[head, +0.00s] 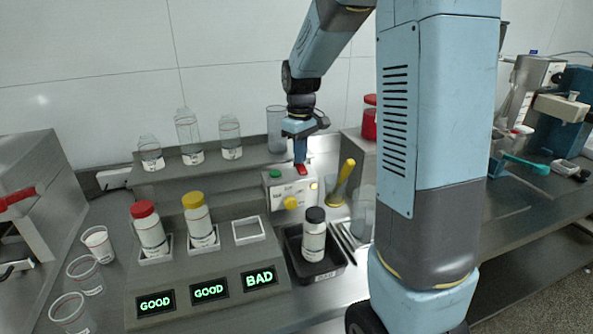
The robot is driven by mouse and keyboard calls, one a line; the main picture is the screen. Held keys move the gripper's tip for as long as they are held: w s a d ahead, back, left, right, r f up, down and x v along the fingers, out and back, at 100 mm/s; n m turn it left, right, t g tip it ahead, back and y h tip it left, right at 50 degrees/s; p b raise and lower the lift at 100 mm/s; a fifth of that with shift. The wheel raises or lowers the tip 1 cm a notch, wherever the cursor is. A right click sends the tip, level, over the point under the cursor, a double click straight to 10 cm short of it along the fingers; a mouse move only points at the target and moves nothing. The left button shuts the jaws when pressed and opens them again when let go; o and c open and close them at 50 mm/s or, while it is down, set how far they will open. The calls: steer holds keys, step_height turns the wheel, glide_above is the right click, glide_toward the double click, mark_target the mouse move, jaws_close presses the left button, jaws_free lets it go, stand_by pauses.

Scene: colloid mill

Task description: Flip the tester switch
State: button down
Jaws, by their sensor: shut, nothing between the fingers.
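A white box (280,193) stands behind the display stand, with a green button (274,174), a yellow knob (291,203) and a red part (301,170) on it. The red part may be the tester switch; its position is unclear at this size. My gripper (300,158) points down with its fingers shut and empty. Its tips are right at the red part, and I cannot tell whether they touch it. The grey stand (215,270) has lit displays reading GOOD, GOOD and BAD.
A red-capped bottle (150,232) and yellow-capped bottle (198,222) sit in the stand's holders; the third holder (248,231) is empty. A black-capped bottle (314,235) stands in a dark tray (318,273). Glass bottles (189,140) line the shelf behind. A yellow-handled tool (345,175) leans nearby.

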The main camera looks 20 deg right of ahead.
steer(key=shift+f, duration=0.5)
stand_by(0.3)
steer(key=shift+r, duration=0.1)
steer(key=shift+r, duration=3.4)
